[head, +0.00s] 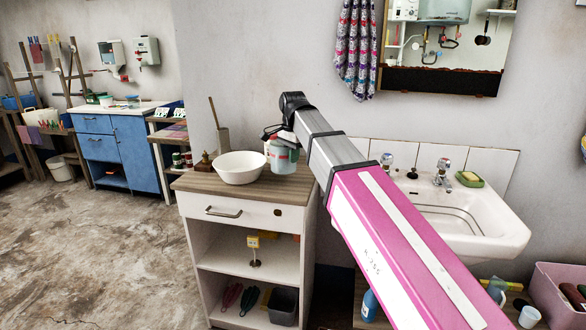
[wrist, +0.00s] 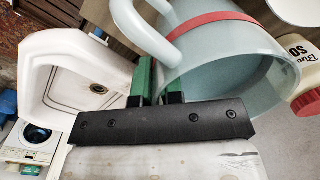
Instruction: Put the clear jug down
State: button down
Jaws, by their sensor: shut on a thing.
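The clear jug (wrist: 225,62) is pale and see-through, with a red band and a loop handle. In the wrist view its open mouth faces the camera, and it fills the upper right. My gripper (wrist: 160,88) is shut on the jug's wall at the rim, beside the handle; green finger pads show. In the head view the jug (head: 284,158) is at the right rear of the wooden cabinet top (head: 205,181), under my gripper (head: 272,134). I cannot tell whether its base touches the top.
A white bowl (head: 239,169) stands just left of the jug. A bottle with a red cap (wrist: 306,98) shows right of the jug in the wrist view. The washbasin (head: 455,225) lies to the right. The cabinet top's front strip is clear.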

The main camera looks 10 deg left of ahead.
aim_at(293, 167)
jog(key=shift+w+d+f, duration=0.15)
jog(key=shift+w+f, duration=0.15)
jog(key=shift+f, duration=1.9)
jog(key=c, duration=1.3)
grip_release()
jog(key=shift+f, duration=0.1)
jog(key=shift+o, duration=0.2)
notch_tip(293, 167, up, 12)
jog(key=shift+d, duration=0.15)
jog(key=shift+s, duration=0.1)
